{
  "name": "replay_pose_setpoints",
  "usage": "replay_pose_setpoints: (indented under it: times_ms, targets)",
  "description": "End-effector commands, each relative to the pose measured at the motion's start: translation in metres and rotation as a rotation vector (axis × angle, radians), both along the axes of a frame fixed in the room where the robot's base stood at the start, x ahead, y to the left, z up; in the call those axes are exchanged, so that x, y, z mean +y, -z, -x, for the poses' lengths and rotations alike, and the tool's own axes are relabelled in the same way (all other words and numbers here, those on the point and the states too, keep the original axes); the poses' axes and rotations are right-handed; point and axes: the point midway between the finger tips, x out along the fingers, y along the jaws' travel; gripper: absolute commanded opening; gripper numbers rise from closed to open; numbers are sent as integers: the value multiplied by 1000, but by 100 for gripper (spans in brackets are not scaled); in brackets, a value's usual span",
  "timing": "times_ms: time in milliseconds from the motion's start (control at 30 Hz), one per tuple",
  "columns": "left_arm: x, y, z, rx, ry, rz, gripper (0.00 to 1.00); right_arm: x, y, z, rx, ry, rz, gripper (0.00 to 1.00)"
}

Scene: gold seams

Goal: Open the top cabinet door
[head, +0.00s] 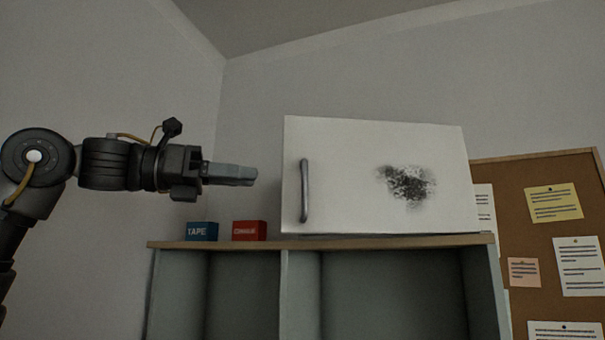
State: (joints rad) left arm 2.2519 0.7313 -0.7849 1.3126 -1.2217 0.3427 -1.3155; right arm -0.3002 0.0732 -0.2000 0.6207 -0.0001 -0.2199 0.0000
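The top cabinet door (345,190) is a white panel above the wooden shelf top, with a dark smudge (408,186) right of its middle. It looks closed, with no inside showing. A grey vertical bar handle (305,191) is near its left edge. My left gripper (245,175) comes in from the left, level with the upper part of the handle, and its fingertips point right. In the picture a gap lies between the fingertips and the door's left edge. The fingers overlap from this side, so their opening is hidden. My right gripper is not in view.
A blue tape box (202,231) and a red box (249,230) stand on the wooden top (270,244), left of the door and below my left gripper. Open grey compartments (390,295) lie beneath. A corkboard (535,240) with notes is at the right.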

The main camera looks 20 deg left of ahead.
Motion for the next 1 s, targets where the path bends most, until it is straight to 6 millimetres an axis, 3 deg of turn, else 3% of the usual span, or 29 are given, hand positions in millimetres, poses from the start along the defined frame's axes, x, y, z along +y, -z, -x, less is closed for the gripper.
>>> replay_pose_setpoints:
  times_ms: [267,700,1000]
  targets:
    - [-13,-1,-7,3,6,-3,25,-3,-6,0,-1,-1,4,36]
    - [-77,-2,-49,2,6,-3,25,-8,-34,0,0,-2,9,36]
    - [-91,0,-59,0,4,-1,25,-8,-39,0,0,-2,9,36]
